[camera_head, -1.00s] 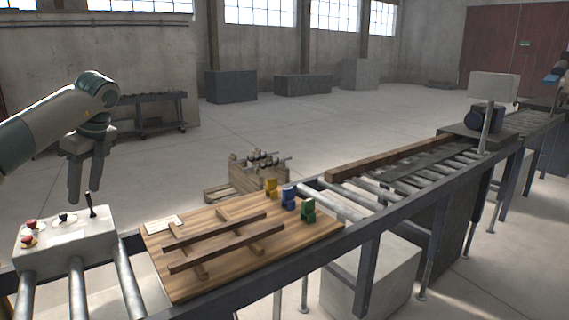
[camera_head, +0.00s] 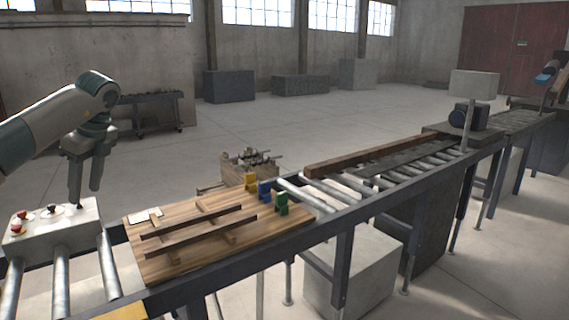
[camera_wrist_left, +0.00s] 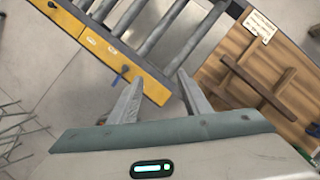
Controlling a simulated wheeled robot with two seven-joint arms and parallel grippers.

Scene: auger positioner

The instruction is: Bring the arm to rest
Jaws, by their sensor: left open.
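My left gripper (camera_head: 86,192) is open and empty, its fingers pointing down over the grey control box (camera_head: 80,232) at the left. The box has red and dark knobs on top; a finger overlaps the lever's place, so I cannot tell whether they touch. In the left wrist view the gripper (camera_wrist_left: 160,78) has a clear gap between its fingers. A wooden board (camera_head: 170,262) lies right of the box, bearing crossed dark bars (camera_head: 190,237). My right gripper is out of view.
A long timber (camera_head: 375,157) lies on the roller conveyor (camera_head: 350,207).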

